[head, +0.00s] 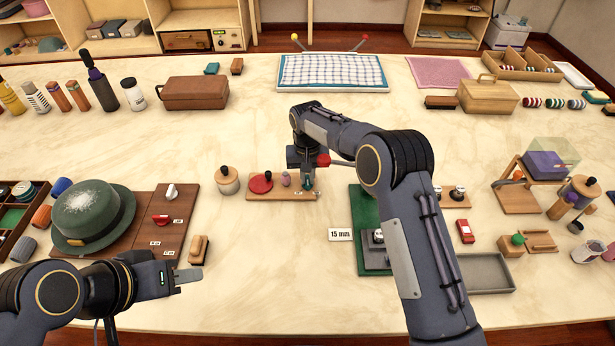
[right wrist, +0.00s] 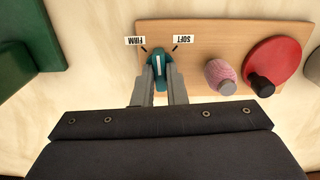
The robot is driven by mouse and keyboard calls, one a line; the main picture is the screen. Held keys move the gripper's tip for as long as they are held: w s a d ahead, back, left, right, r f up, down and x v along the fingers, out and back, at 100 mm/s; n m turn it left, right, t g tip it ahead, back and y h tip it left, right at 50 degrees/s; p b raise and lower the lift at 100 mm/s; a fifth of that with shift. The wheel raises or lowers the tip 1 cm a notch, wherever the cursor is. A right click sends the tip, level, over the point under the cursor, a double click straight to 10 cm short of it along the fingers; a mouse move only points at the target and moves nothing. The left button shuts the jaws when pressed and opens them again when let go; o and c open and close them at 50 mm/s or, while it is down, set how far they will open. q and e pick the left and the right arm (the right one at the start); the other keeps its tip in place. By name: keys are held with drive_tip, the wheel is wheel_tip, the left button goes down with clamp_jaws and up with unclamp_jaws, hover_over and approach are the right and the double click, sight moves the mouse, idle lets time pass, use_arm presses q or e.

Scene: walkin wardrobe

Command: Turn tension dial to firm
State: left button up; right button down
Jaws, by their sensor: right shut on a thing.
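The teal tension dial (right wrist: 156,62) sits on a wooden board (right wrist: 210,85). In the right wrist view its white mark points between the FIRM label (right wrist: 135,40) on the left and the SOFT label (right wrist: 183,40) on the right. My right gripper (right wrist: 158,82) is shut on the dial, one finger on each side. In the head view my right gripper (head: 307,182) reaches down at the right end of the board, and its arm hides part of the table. My left gripper (head: 188,275) is low at the left, away from the board; its finger gap is not clear.
A pink knob (right wrist: 221,74) and a red disc with a dark knob (right wrist: 274,66) share the board. A lidded jar (head: 228,182) stands left of it. A green hat (head: 92,218) and a brush (head: 198,249) are near my left gripper. The table behind the board is clear.

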sight(308, 179)
idle(0.4)
drive_tip(key=c, duration=1.5)
unclamp_jaws()
drive_tip(key=shift+o, duration=0.2)
wheel_tip(308, 179, up, 8)
drive_tip(key=shift+f+b, duration=0.1)
drive_tip(key=shift+b, duration=0.25)
